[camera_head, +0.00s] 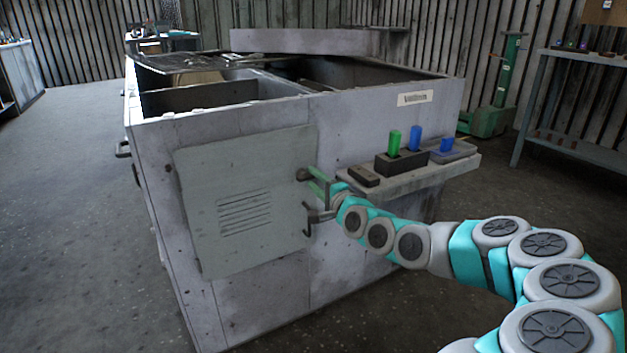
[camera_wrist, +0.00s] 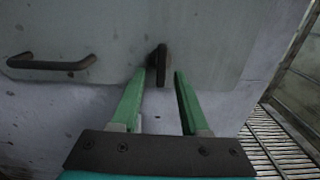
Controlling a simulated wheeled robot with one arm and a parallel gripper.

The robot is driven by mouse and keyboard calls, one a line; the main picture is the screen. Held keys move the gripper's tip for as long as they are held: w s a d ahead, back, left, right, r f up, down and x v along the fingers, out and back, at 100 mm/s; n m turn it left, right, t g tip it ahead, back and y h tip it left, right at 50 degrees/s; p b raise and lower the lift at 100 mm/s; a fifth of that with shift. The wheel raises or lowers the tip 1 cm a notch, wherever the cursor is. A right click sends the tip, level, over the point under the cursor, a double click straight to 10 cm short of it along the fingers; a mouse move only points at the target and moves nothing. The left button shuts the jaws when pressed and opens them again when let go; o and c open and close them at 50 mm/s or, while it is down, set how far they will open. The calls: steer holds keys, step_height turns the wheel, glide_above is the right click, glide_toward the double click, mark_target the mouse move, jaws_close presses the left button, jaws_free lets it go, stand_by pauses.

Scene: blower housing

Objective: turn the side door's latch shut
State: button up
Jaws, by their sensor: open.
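The side door (camera_head: 240,205) is a grey louvred panel lying against the housing's side in the head view. Its dark latch (camera_head: 303,174) is near the door's right edge. In the wrist view the latch (camera_wrist: 162,62) is a short dark bar, upright in the picture, with its lower end at the door's edge. My gripper (camera_head: 319,181) is open, its green fingers pointing at the door. In the wrist view my gripper (camera_wrist: 160,72) has a fingertip on either side of the latch's lower end. I cannot tell whether they touch it.
A dark door handle (camera_head: 308,226) is below the latch; it is at left in the wrist view (camera_wrist: 50,63). A shelf (camera_head: 440,172) right of the door holds a black block (camera_head: 402,163) with green and blue pegs. Floor at left is clear.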

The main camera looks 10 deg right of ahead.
steer(key=v, duration=0.7)
steer(key=shift+b, duration=0.3)
steer(key=shift+a, duration=0.1)
steer(key=s+a+f+n+g+p, duration=0.25)
steer(key=s+a+n+g, duration=0.25)
steer(key=s, duration=0.3)
steer(key=s+a+f+n+g+p, duration=0.1)
steer(key=s+a+f+n+g, duration=0.35)
steer(key=s, duration=0.35)
steer(key=s+d+r+n+g+h, duration=0.1)
steer(key=s+d+g+h, duration=0.1)
steer(key=s, duration=0.8)
steer(key=s+d+r+n+g+h+p, duration=0.1)
steer(key=s+g, duration=0.3)
steer(key=s, duration=0.6)
steer(key=s+d+r+n+g+h+p, duration=0.1)
steer(key=s+d+n+g+h, duration=0.1)
steer(key=s, duration=0.8)
steer(key=shift+s+d+n+g+h, duration=0.35)
steer(key=shift+d+n+g, duration=0.15)
steer(key=shift+g, duration=0.25)
